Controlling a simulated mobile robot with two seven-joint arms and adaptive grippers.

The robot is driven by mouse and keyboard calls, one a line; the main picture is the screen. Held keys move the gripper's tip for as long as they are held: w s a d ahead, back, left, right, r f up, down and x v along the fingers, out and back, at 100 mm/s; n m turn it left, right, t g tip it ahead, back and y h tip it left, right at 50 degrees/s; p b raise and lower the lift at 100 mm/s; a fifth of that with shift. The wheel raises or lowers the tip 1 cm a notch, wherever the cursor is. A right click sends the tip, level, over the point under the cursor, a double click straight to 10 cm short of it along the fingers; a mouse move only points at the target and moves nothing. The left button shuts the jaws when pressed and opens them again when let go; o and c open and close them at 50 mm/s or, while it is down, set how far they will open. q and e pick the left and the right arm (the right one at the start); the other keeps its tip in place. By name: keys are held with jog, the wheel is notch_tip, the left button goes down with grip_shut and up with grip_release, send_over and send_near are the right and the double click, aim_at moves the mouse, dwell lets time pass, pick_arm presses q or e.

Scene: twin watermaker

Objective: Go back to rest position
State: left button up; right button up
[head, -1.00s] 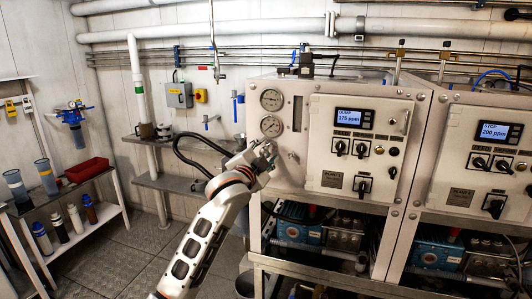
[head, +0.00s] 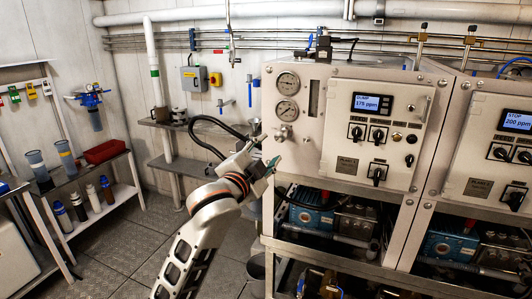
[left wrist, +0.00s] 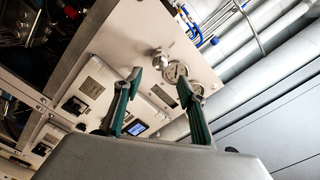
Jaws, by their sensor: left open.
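My left gripper (head: 268,167) is in front of the left edge of the left watermaker panel (head: 312,145), below a round metal valve knob (head: 282,132). It is apart from the knob in the picture, and the arm comes up from the bottom. In the left wrist view, my left gripper (left wrist: 158,82) shows two teal fingers spread apart with nothing between them. Beyond the fingers are the panel, tilted in the picture, the knob (left wrist: 160,60) and a gauge (left wrist: 176,72). My right gripper is not in view.
The left control box (head: 375,135) has a lit ppm display; a second unit (head: 490,150) stands to its right. A shelf rack with bottles (head: 90,197) and a red tray (head: 104,151) stands at left. Floor between rack and units (head: 115,240) is clear.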

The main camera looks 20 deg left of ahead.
pick_arm(q)
jog(key=shift+s, duration=0.2)
dwell(0.3)
jog(key=s+f+n+g, duration=0.2)
jog(key=s+f, duration=0.2)
jog(key=f, duration=1)
jog(key=s+f+n+g, duration=0.15)
jog(key=s+f, duration=0.25)
jog(key=f, duration=1.1)
jog(key=s+f+n+g+h, duration=0.1)
jog(key=s+f+n+g, duration=0.3)
jog(key=s+f, duration=1.8)
jog(key=s, duration=0.2)
jog(key=shift+s+d+f, duration=0.35)
jog(key=shift+s+d, duration=0.05)
